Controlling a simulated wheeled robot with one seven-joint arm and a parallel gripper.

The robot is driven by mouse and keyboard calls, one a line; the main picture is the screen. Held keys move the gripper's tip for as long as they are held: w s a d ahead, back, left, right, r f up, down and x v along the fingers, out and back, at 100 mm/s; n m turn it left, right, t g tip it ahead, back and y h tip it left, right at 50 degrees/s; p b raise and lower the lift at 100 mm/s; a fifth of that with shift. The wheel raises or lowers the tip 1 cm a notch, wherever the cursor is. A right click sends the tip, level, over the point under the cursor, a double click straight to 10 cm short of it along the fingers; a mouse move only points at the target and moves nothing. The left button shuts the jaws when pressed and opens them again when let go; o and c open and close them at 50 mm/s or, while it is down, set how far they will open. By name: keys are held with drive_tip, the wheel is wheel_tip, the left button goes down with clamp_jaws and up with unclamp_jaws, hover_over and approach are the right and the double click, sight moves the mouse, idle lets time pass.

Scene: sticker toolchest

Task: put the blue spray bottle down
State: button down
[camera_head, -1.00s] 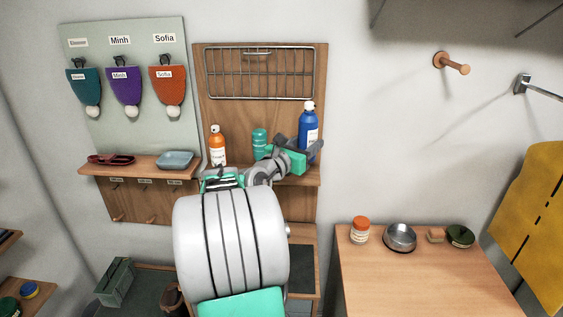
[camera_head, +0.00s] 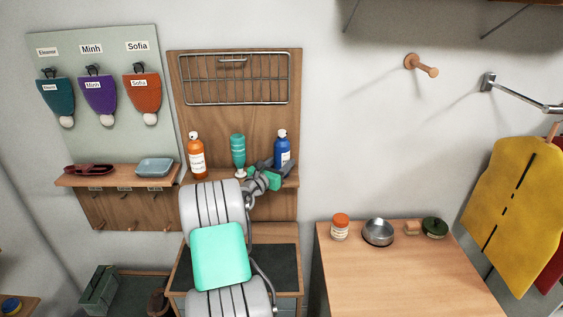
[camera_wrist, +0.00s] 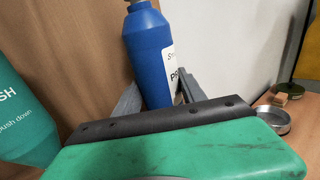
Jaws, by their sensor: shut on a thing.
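The blue spray bottle (camera_head: 282,150) is upright at the right end of the small wooden shelf (camera_head: 290,181) in the head view. It also shows in the wrist view (camera_wrist: 148,50), where its lower part is between my fingers. My gripper (camera_head: 280,166) is shut on the bottle's lower body. Whether the bottle's base touches the shelf is hidden behind my gripper.
A teal bottle (camera_head: 238,150) stands close left of my gripper, and an orange bottle (camera_head: 196,158) stands further left. A wire basket (camera_head: 235,80) hangs above. A wooden table at right (camera_head: 390,275) holds a jar (camera_head: 340,227), a metal bowl (camera_head: 378,232) and a green-lidded container (camera_head: 435,227).

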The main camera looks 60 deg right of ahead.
drive_tip(key=shift+f, duration=0.1)
drive_tip(key=c, duration=0.7)
unclamp_jaws()
drive_tip(key=shift+f, duration=0.1)
drive_tip(key=shift+o, duration=0.2)
